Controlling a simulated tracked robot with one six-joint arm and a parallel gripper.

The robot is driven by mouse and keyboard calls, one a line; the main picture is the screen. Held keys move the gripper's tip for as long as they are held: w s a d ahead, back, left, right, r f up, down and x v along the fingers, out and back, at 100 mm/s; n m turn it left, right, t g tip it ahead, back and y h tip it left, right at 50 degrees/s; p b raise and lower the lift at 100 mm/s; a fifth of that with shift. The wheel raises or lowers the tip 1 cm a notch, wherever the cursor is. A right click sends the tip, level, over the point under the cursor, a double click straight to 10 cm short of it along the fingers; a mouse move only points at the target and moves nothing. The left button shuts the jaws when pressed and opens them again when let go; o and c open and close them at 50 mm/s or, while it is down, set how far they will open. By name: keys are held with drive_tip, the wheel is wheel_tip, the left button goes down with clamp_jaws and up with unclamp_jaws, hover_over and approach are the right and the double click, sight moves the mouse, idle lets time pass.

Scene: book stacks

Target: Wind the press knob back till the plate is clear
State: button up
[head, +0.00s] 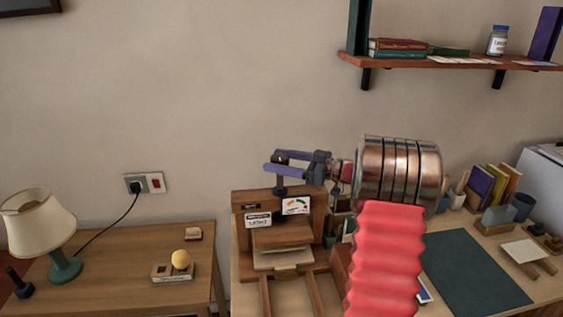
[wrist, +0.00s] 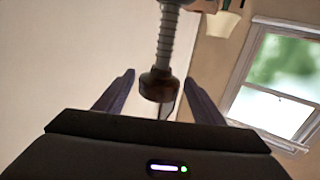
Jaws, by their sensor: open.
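The wooden press (head: 320,215) stands on the desk, with a dark screw (head: 281,182) rising from its top beam to a dark knob (head: 280,158). My gripper (head: 269,161) is open, reaching in from the right at knob height, with one finger on each side of the knob. In the wrist view the knob (wrist: 157,84) sits between the two spread fingers, with gaps on both sides, and the threaded screw (wrist: 168,38) runs up the picture. The press plate (head: 283,234) is under the beam, above a pale flat item (head: 284,258); any gap between them is unclear.
A gauge (head: 296,206) and a label card (head: 258,220) are on the press front. A shelf (head: 450,62) hangs above right. A dark mat (head: 472,272) lies right of my arm.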

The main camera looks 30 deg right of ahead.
drive_tip(key=v, duration=1.3)
drive_tip(key=shift+s+d, duration=0.2)
drive_tip(key=shift+s, duration=0.1)
drive_tip(key=shift+f, duration=0.1)
